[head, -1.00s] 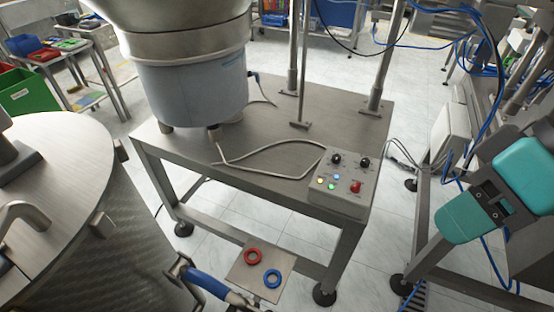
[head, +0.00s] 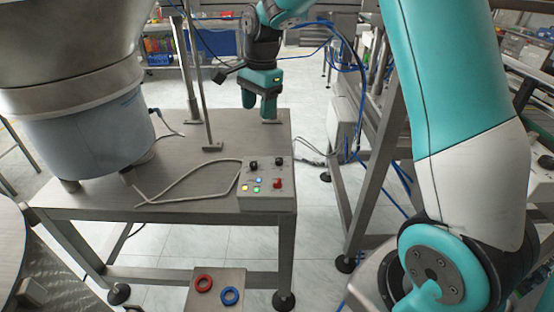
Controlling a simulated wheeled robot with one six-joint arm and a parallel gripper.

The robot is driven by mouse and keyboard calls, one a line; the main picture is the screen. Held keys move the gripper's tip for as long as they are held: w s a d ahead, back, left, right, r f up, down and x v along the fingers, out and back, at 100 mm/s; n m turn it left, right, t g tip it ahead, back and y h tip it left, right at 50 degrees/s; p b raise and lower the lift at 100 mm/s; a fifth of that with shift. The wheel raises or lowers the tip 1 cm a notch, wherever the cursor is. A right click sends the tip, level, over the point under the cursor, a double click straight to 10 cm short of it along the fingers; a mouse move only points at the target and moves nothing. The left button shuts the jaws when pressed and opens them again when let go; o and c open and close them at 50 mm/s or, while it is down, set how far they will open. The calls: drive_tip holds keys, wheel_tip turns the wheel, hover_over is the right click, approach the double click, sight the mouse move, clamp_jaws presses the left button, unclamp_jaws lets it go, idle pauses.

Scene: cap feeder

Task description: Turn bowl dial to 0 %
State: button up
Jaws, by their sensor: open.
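The grey control box (head: 267,200) sits at the front right corner of the metal table. Its top has two black dials, a left dial (head: 253,164) and a right dial (head: 279,161), plus a red knob (head: 278,183) and several lit buttons. I cannot tell which dial is the bowl dial, and their settings are too small to read. My gripper (head: 259,112) points down over the back right part of the table, behind and above the box. Its teal fingers are apart from the dials, with nothing seen between them.
The large bowl feeder (head: 85,125) stands on the left of the table (head: 180,165). A pale cable loops across the table to the box. Thin metal posts rise behind. A small plate (head: 217,304) with a red ring and a blue ring is below the front edge.

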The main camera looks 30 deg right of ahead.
sight(279, 159)
drive_tip(key=w+d+f+m, duration=0.6)
drive_tip(key=d+f+m, duration=0.1)
drive_tip(key=d+m, duration=0.25)
drive_tip(key=shift+n+g+h, duration=0.25)
drive_tip(key=shift+g+h, duration=0.05)
drive_tip(key=shift+h, duration=0.1)
drive_tip(key=f, duration=0.5)
drive_tip(key=f+p, duration=0.1)
drive_tip(key=f, duration=0.5)
drive_tip(key=f+p, duration=0.1)
drive_tip(key=f, duration=0.5)
drive_tip(key=shift+w+d, duration=0.15)
drive_tip(key=shift+d, duration=0.2)
drive_tip(key=c, duration=0.9)
